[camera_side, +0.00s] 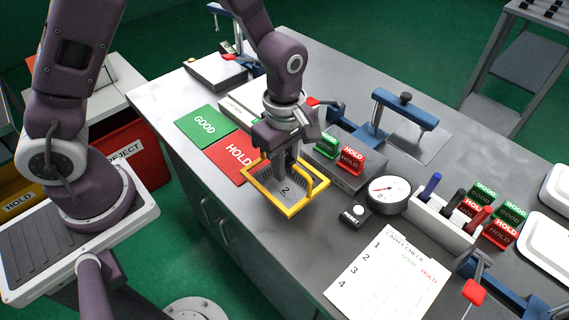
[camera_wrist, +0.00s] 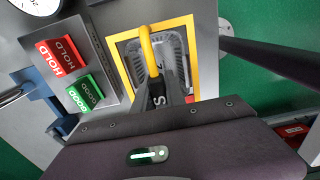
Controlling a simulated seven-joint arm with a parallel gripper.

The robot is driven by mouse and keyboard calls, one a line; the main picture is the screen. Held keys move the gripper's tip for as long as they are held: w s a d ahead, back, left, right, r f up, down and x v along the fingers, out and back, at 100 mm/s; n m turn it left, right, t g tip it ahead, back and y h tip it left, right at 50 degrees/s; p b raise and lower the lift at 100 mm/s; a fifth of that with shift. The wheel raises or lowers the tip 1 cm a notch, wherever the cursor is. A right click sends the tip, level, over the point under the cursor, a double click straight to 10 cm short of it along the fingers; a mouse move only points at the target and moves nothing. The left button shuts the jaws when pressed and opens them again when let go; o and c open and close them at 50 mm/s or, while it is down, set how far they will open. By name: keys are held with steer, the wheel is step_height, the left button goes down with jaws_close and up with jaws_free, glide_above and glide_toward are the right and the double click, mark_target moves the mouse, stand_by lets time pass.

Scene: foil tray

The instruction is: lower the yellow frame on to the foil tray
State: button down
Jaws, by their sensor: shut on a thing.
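The yellow frame (camera_side: 309,201) is a square rim with an arched handle. My gripper (camera_side: 291,166) is shut on the handle, over the middle of the frame. In the wrist view the frame (camera_wrist: 192,48) surrounds the silver foil tray (camera_wrist: 132,62), with the handle rising toward my gripper (camera_wrist: 163,88). The foil tray (camera_side: 266,188) shows inside the frame in the side view, with a "2" on its floor. The frame looks roughly level. I cannot tell whether it touches the tray's rim or hangs slightly above it. My fingers hide part of the tray.
A green GOOD mat (camera_side: 205,126) and a red HOLD mat (camera_side: 231,158) lie to the left. To the right are a block with GOOD and HOLD tags (camera_side: 341,172), a small black device (camera_side: 354,215), a dial gauge (camera_side: 388,195) and a check sheet (camera_side: 385,274). A blue clamp (camera_side: 404,112) stands behind.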

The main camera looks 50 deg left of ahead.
steer(key=shift+f, duration=0.6)
stand_by(0.6)
steer(key=c, duration=1.3)
jaws_free()
step_height(320, 180, up, 7)
steer(key=shift+f, duration=0.2)
steer(key=shift+r, duration=0.25)
